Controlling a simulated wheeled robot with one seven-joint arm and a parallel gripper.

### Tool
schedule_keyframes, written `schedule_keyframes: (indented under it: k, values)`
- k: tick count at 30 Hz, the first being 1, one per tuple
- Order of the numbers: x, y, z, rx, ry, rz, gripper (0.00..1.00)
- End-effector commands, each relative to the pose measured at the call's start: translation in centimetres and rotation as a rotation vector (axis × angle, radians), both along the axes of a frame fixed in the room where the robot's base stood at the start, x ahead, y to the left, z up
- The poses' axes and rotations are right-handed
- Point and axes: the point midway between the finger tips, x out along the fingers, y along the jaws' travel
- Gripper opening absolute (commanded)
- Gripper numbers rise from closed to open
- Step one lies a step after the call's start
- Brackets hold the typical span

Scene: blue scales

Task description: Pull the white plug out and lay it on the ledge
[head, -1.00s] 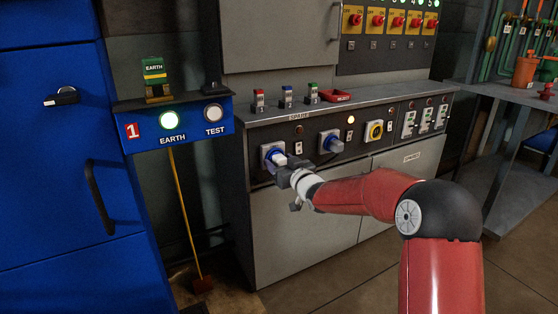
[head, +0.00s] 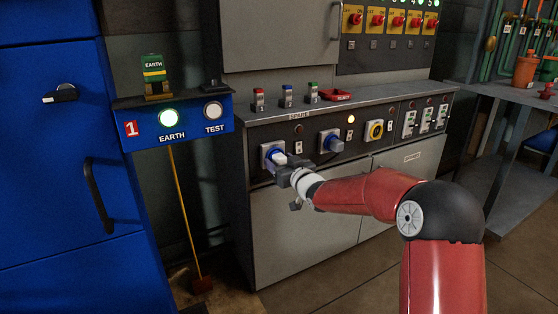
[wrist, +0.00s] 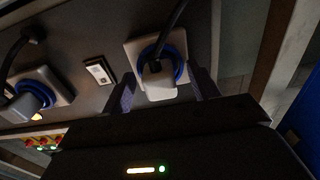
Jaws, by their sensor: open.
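The white plug (head: 280,158) sits in the left blue-ringed socket on the grey cabinet's front panel. In the wrist view the white plug (wrist: 159,82) shows with a black cable rising from it, inside the blue ring of the socket (wrist: 143,50). My gripper (head: 281,167) is open at the plug, its fingers either side of the plug's near end in the wrist view (wrist: 163,92). I cannot tell whether a finger touches it. The ledge (head: 375,103) is the cabinet's grey top strip above the sockets.
A second plug (head: 333,143) sits in the socket to the right. The ledge's right part is clear. A blue cabinet (head: 60,170) stands at the left.

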Motion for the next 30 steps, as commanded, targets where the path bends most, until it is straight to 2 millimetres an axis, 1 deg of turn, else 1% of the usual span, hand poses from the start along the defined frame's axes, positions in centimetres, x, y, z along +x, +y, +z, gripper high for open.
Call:
schedule_keyframes:
  k: [7,18,21,30]
  values:
    - [0.0,0.0,0.02,0.0,0.0,0.0,0.6]
    - [0.0,0.0,0.02,0.001,-0.001,0.0,0.12]
    - [0.0,0.0,0.03,0.001,-0.001,0.0,0.0]
    - [-0.48,-0.37,0.02,0.0,-0.001,0.0,0.0]
